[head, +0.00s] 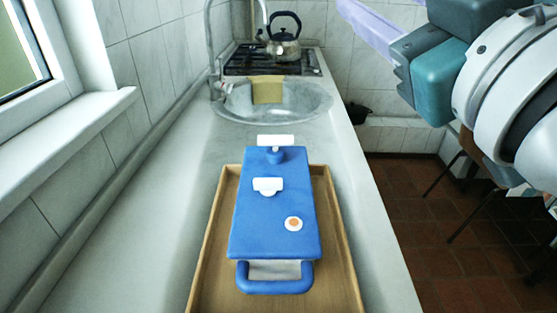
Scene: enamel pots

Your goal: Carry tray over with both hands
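A wooden tray (206,285) with a low rim lies on the counter, its near end cut off by the bottom edge of the picture. A blue, box-shaped enamel piece (270,220) sits in it, with a loop handle at the near end, two white fittings on top and a round orange-and-white spot. My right arm comes in at the upper right, high and apart from the tray. A purple part at its end (371,20) runs out of the top of the picture, so the finger opening cannot be made out. My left gripper is not in view.
The pale counter (120,255) is bare to the left of the tray, and its right edge drops to a tiled floor (420,215). Beyond are a round sink (300,107) with a yellowish cloth (267,90) and tap, then a stove with a kettle (284,42). A window sill (65,140) juts out at left.

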